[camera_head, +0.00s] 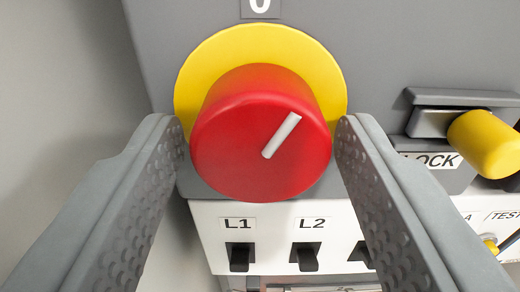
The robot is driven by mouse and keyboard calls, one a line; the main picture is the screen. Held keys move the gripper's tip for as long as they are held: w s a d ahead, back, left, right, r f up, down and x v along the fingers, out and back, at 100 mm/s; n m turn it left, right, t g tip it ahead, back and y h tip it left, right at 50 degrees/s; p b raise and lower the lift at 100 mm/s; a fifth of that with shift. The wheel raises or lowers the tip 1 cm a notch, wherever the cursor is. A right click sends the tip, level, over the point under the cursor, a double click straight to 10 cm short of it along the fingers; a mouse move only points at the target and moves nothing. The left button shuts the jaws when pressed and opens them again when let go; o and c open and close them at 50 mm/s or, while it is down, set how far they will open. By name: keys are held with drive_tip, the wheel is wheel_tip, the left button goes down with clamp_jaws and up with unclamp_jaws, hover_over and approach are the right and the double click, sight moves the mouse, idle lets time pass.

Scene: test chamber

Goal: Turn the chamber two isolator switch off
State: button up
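The isolator switch is a round red knob (245,145) on a yellow disc (215,62), mounted on a grey panel. A white line on the knob's face slants up and to the right. A "0" label (260,7) is above the disc, partly cut off by the top edge. My gripper (262,140) has its two grey fingers on either side of the knob, at its left and right edges. The fingers are spread about the knob's width. I cannot tell whether they press on it. No chamber number shows.
At the right is a yellow cylinder (486,142) by a grey latch and a label ending in "LOCK" (430,161). Below are black toggles marked L1 (239,257) and L2 (305,256) on a white panel. A plain grey wall (60,80) is at the left.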

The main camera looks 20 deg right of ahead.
drive_tip(key=c, duration=0.7)
drive_tip(key=shift+n, duration=1.5)
drive_tip(key=o, duration=1)
drive_tip(key=shift+s, duration=0.1)
drive_tip(key=v, duration=1.7)
drive_tip(key=shift+s, duration=0.15)
